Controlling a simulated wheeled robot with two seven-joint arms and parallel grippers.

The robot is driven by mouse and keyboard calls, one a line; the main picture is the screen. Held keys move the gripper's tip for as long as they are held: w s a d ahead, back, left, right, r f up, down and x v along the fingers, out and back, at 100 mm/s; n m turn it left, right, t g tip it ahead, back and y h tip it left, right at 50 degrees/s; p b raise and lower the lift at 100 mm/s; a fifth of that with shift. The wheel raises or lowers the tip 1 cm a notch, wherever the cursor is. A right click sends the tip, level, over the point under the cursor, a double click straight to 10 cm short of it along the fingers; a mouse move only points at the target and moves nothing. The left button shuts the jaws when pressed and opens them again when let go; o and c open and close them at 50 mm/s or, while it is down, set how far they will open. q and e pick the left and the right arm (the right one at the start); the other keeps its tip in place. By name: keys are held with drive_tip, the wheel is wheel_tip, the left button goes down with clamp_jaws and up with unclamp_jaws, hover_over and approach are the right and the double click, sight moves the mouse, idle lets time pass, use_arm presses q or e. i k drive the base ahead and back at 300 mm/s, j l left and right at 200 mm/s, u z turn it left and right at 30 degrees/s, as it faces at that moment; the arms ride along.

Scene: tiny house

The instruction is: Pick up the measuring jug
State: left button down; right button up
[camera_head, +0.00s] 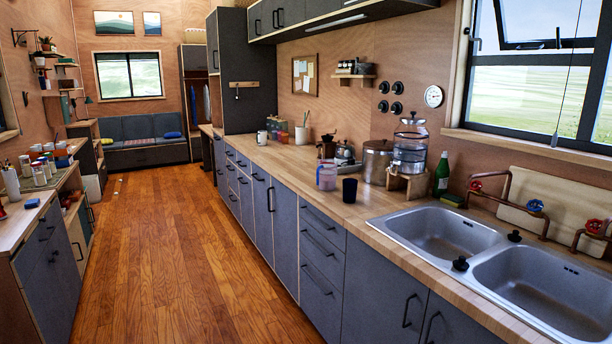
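The measuring jug looks to be the clear jug (326,177) with a reddish handle and purple-blue tint, standing upright on the wooden counter (300,160) along the right wall. It is small in view, so its contents are hard to tell. A dark cup (349,190) stands just to its right, nearer the counter's front. Neither of my grippers shows in the head view.
Behind the jug are a steel pot (377,162), a glass dispenser (411,145) on a wooden stand, a coffee grinder (327,147) and a small kettle (344,153). A double sink (500,255) lies to the right. The wooden floor (190,260) is mostly clear.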

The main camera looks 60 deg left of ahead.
sight(326, 173)
drive_tip(key=u, duration=1.85)
